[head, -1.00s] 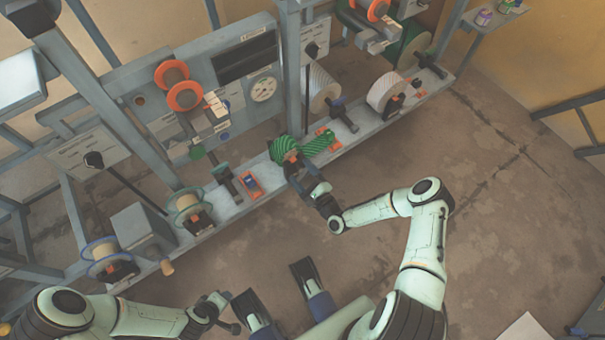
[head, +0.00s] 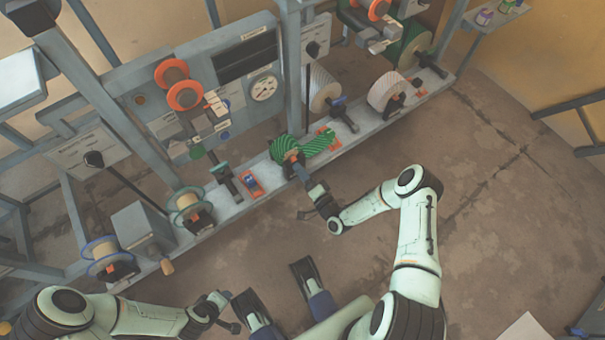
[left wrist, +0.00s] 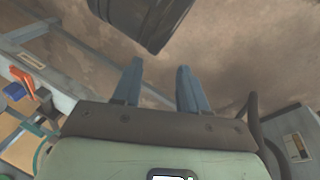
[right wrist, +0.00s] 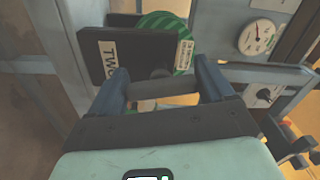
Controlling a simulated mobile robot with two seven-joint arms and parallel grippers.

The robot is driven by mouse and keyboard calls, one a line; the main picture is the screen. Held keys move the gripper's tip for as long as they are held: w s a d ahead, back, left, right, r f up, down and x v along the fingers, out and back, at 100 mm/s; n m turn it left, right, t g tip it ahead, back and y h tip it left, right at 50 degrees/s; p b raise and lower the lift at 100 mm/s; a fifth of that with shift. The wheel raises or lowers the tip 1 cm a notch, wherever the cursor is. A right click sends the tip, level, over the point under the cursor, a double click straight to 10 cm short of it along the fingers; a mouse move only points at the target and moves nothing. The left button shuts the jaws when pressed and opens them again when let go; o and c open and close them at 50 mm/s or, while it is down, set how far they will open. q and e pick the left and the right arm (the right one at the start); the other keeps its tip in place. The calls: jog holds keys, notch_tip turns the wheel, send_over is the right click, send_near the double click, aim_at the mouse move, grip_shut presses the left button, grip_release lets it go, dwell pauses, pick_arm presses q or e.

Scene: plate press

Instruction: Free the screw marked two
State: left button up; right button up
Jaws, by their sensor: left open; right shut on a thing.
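In the right wrist view, a dark plate (right wrist: 125,62) carries a white label reading TWO. A short dark bar, the screw's handle (right wrist: 152,89), lies crosswise in front of this plate. My right gripper (right wrist: 161,70) is shut on the bar, one blue finger at each end. In the head view my right gripper (head: 298,172) is at the front of the green-wrapped spool (head: 284,146) on the bench; the screw is too small to make out there. My left gripper (left wrist: 159,65) is open and empty, over the floor.
The grey bench rail (head: 225,205) carries several spools and clamps. An orange and blue part (head: 251,183) lies left of the green spool. A round gauge (head: 264,88) sits on the panel behind. The floor (head: 490,220) at right is open.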

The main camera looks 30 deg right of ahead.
jog(key=n, duration=0.3)
jog(key=shift+d+f+n, duration=0.1)
jog(key=shift+f+n, duration=0.05)
jog(key=shift+n, duration=0.25)
pick_arm(q)
jog(key=shift+s+d+r+p, duration=0.3)
jog(key=shift+s+r+p, duration=0.05)
jog(key=shift+s, duration=0.2)
pick_arm(e)
jog(key=shift+d+n, duration=0.1)
jog(key=shift+n, duration=1.8)
jog(key=shift+s, duration=0.1)
jog(key=o, duration=0.9)
pick_arm(q)
jog(key=shift+g+h, duration=0.3)
jog(key=shift+g, duration=0.4)
jog(key=s+r, duration=0.1)
jog(key=s+d+p, duration=0.1)
jog(key=s+r+p, duration=0.1)
jog(key=shift+s+d+r, duration=0.2)
jog(key=shift+d+r, duration=0.1)
jog(key=shift+d, duration=0.05)
pick_arm(e)
jog(key=s, duration=0.9)
jog(key=s+d, duration=0.1)
jog(key=s, duration=0.3)
jog(key=shift+s, duration=0.2)
